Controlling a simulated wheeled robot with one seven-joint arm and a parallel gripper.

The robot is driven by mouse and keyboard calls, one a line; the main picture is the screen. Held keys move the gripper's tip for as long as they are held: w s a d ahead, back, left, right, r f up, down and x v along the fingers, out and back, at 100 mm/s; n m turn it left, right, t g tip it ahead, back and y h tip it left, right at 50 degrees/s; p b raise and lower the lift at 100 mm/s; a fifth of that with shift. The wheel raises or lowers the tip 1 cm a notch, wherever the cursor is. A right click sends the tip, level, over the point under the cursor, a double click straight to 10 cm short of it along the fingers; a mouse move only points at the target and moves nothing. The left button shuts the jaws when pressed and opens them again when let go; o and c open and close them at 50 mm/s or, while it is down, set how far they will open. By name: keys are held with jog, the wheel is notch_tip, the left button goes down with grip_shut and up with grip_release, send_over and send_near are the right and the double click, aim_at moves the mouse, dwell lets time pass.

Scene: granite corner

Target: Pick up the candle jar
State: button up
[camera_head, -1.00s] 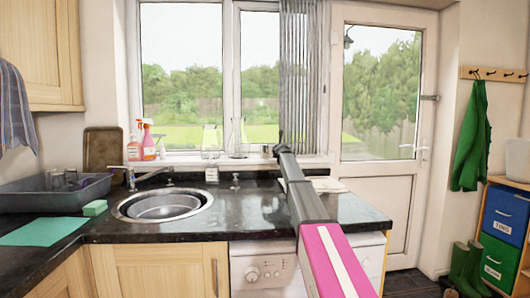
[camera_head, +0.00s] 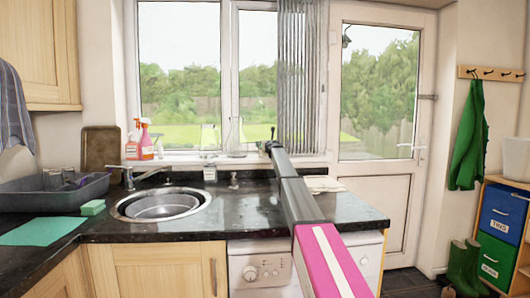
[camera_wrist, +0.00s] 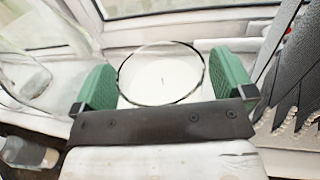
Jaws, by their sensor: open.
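The candle jar (camera_wrist: 161,72) shows in the wrist view as a round clear glass rim around white wax with a small dark wick. My gripper (camera_wrist: 165,82) is open, with one green finger pad on each side of the jar. The left pad looks very close to the rim, and a small gap shows at the right; I cannot tell whether either touches. In the head view my gripper (camera_head: 269,145) is at the windowsill, and I cannot make out the jar there.
Clear glass vessels (camera_head: 235,137) stand on the windowsill left of my gripper. Spray bottles (camera_head: 146,140) are farther left. Hanging vertical blinds (camera_head: 302,75) are close on the right. Below are the tap (camera_head: 130,178), sink (camera_head: 162,205) and dark worktop (camera_head: 255,214).

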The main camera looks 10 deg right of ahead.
jog(key=shift+s, duration=0.1)
jog(key=c, duration=0.9)
jog(key=shift+c, duration=0.2)
